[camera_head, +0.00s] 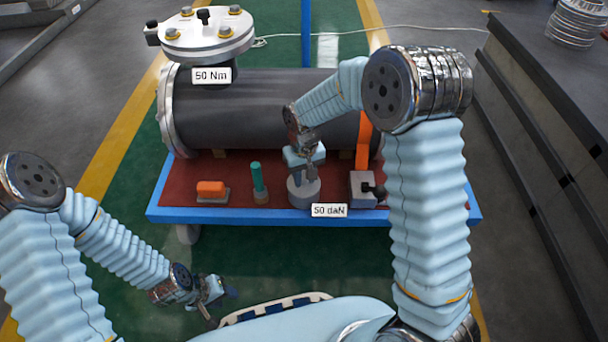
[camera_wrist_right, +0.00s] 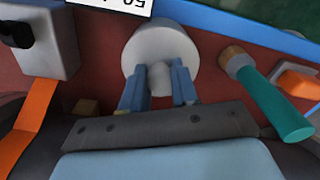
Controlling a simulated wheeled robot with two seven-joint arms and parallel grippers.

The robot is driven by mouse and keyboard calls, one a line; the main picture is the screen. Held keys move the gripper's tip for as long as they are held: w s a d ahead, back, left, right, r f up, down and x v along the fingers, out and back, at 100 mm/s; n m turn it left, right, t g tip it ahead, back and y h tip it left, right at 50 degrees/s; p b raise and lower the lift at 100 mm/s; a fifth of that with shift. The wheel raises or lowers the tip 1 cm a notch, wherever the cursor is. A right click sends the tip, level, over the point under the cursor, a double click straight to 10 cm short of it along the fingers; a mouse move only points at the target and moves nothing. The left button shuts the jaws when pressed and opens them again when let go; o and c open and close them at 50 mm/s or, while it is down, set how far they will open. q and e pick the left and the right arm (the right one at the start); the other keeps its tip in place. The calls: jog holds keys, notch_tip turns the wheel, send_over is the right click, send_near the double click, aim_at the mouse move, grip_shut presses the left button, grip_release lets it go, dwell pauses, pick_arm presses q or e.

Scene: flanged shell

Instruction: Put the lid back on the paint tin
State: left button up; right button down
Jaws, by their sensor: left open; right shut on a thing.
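A short light-grey cylinder (camera_head: 303,197) stands on the cart's red top, behind the "50 daN" label. It also shows in the right wrist view (camera_wrist_right: 150,40), with a small pale knob (camera_wrist_right: 160,79) on it. My right gripper (camera_head: 311,174) is above the cylinder, its two blue fingers shut on the knob; they also show in the right wrist view (camera_wrist_right: 159,88). I cannot tell whether the cylinder is the paint tin or whether a separate lid is on it. My left gripper (camera_head: 219,304) is open and empty, low in front of the cart.
The blue-edged cart (camera_head: 230,216) carries a dark flanged shell (camera_head: 265,100) with a bolted cover (camera_head: 208,37). Left of the cylinder are a teal-handled tool (camera_head: 258,180) and an orange block (camera_head: 211,188). Right of it is a grey box (camera_head: 362,193) beside an orange strap (camera_head: 363,140).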

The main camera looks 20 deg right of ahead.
jog(key=shift+f, duration=0.1)
dwell(0.7)
jog(key=c, duration=0.8)
grip_release()
jog(key=shift+o, duration=0.5)
jog(key=o, duration=0.4)
jog(key=shift+r+p, duration=2.75)
jog(key=shift+r, duration=0.8)
grip_shut()
